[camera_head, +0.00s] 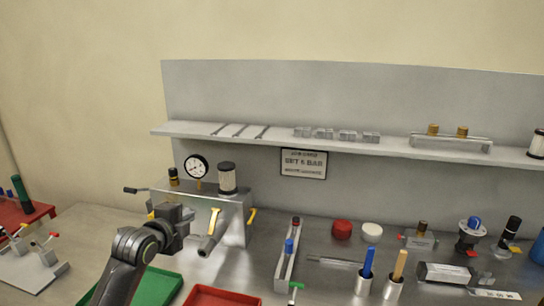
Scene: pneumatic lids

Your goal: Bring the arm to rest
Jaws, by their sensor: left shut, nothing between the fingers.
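My left arm comes up from the bottom left of the head view, and its dark gripper (180,218) is raised above the bench. The gripper is shut and empty, pointing away from me. It shows in front of the grey metal block (237,212) that carries a round gauge (197,167) and a dark-capped cylinder (227,178); I cannot tell whether it touches the block. My right gripper is not in view.
A green tray (158,287) and a red tray (222,298) lie at the front. Right of them are a narrow rack (285,265), red lid (342,229), white lid (372,232) and holders with blue (368,263) and tan (400,265) handles. A shelf (350,143) spans the back.

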